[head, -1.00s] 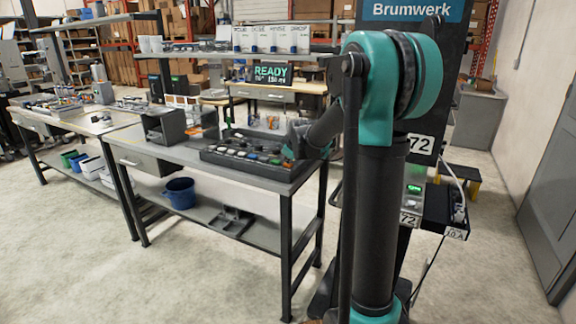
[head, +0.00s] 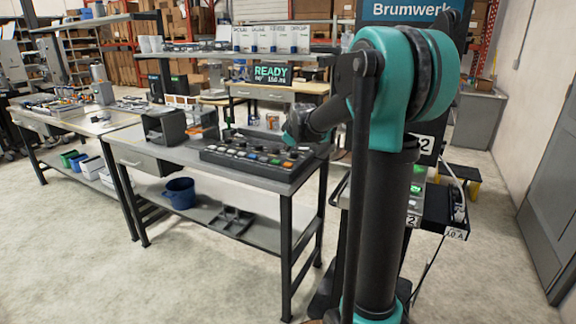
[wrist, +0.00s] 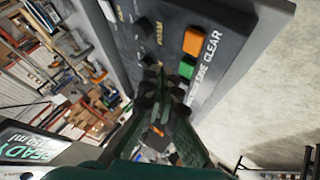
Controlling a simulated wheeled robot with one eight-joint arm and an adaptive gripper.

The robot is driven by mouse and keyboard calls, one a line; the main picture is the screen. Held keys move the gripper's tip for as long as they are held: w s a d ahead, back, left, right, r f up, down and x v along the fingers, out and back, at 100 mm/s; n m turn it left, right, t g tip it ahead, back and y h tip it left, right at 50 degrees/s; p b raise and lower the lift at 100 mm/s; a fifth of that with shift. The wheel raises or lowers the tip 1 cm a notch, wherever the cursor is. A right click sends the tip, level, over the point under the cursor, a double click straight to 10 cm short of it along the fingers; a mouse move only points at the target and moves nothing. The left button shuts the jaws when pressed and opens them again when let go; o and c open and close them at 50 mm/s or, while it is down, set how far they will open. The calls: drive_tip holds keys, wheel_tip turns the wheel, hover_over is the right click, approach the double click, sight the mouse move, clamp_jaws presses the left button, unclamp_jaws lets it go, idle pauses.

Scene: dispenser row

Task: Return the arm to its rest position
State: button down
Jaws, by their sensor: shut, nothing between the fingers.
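My arm stands in the right foreground of the head view, its forearm reaching left over the right end of the button panel (head: 250,160). My gripper (wrist: 160,88) is shut and empty in the wrist view, its dark fingers together in front of the panel face. The panel also shows in the wrist view, with an orange button (wrist: 193,43), a green button (wrist: 186,69) and the label CLEAR. In the head view the fingers are too small and hidden to make out. Whether the fingers touch the panel I cannot tell; they appear apart from the buttons.
The panel lies on a grey workbench (head: 165,156). A display (head: 272,74) reading READY and a shelf with several white dispensers (head: 282,38) stand behind. A blue bucket (head: 180,193) sits below. The floor at the front is clear.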

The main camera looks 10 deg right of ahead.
drive_tip(key=shift+r, duration=0.7)
drive_tip(key=s+d+f+m+g, duration=0.1)
drive_tip(key=s+f+m, duration=0.2)
drive_tip(key=s+f, duration=0.4)
drive_tip(key=s+d+f+m+g, duration=0.1)
drive_tip(key=s+f, duration=0.6)
drive_tip(key=s, duration=1.3)
drive_tip(key=s+d+f+m+g+h, duration=0.1)
drive_tip(key=s+f+m, duration=0.5)
drive_tip(key=s, duration=0.8)
wheel_tip(320, 180, down, 2)
drive_tip(key=shift+d+g, duration=0.55)
drive_tip(key=shift+g, duration=0.45)
drive_tip(key=shift+w, duration=0.1)
